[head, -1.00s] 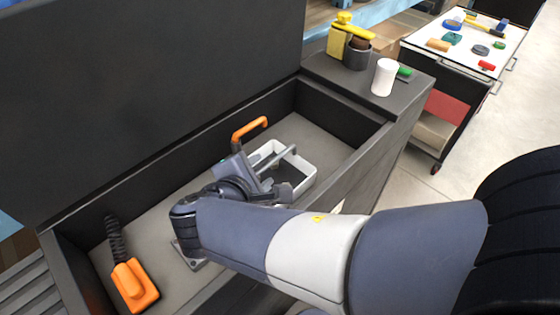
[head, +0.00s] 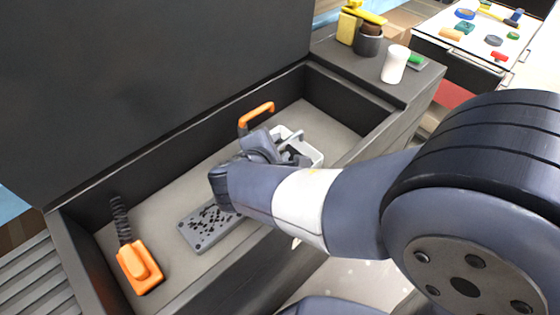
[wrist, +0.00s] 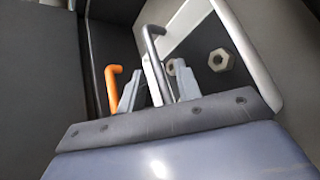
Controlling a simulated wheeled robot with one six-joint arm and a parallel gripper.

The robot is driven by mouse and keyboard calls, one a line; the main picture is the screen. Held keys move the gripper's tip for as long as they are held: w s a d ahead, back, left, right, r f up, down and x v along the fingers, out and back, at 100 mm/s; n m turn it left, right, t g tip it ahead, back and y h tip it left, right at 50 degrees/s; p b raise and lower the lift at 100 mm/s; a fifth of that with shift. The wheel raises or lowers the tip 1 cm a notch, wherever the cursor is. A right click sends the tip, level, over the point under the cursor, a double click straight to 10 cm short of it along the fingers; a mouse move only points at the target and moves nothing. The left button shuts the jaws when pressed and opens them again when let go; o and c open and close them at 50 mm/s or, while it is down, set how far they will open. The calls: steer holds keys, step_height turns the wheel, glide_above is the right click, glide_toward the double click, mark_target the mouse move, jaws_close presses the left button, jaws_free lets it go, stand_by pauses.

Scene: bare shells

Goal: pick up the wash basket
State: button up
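The wash basket (head: 317,155) is a small white tray with a grey bar handle, standing in the dark open bin. My arm covers its near left part in the head view. In the wrist view its pale rim (wrist: 252,62) curves around two hex nuts (wrist: 220,60) on its dark floor. My gripper (wrist: 157,90) is at the basket, with its two grey fingers apart. The basket's handle (wrist: 152,45) runs down between them, with narrow gaps showing on both sides. The fingertips are mostly hidden in the head view.
An orange-handled thing (head: 257,113) stands just behind the basket. A grey perforated plate (head: 206,222) and an orange tool (head: 140,268) lie to the left in the bin (head: 355,143). A white cup (head: 395,64) stands on the right ledge. The bin's far right floor is clear.

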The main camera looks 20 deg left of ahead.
jaws_close()
stand_by(0.7)
